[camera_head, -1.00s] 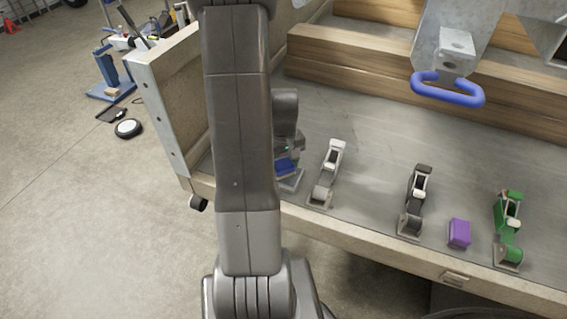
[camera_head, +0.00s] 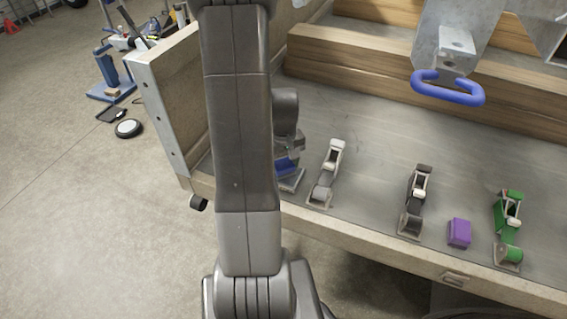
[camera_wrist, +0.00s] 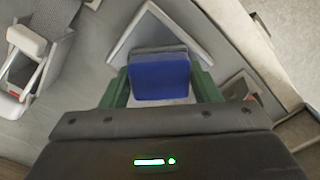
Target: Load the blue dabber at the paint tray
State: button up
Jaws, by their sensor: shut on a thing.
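The blue dabber (camera_wrist: 161,78) is a blue block with a grey part at its far side. In the wrist view it sits between the two green fingers of my gripper (camera_wrist: 161,84), which is shut on it. Beyond and under it is the paint tray (camera_wrist: 126,37), grey with a pale raised rim. In the head view the dabber (camera_head: 285,166) shows just right of my arm, over the tray (camera_head: 293,183). My arm hides part of both. I cannot tell whether the dabber touches the tray.
A white clamp (camera_head: 327,175), a dark clamp (camera_head: 415,203), a purple block (camera_head: 459,232) and a green clamp (camera_head: 508,228) stand in a row along the bed's front. A blue handle ring (camera_head: 447,91) hangs above. A wooden side wall (camera_head: 165,100) stands left.

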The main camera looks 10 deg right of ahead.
aim_at(284, 163)
jog(key=shift+r+p, duration=2.65)
jog(key=shift+r, duration=0.85)
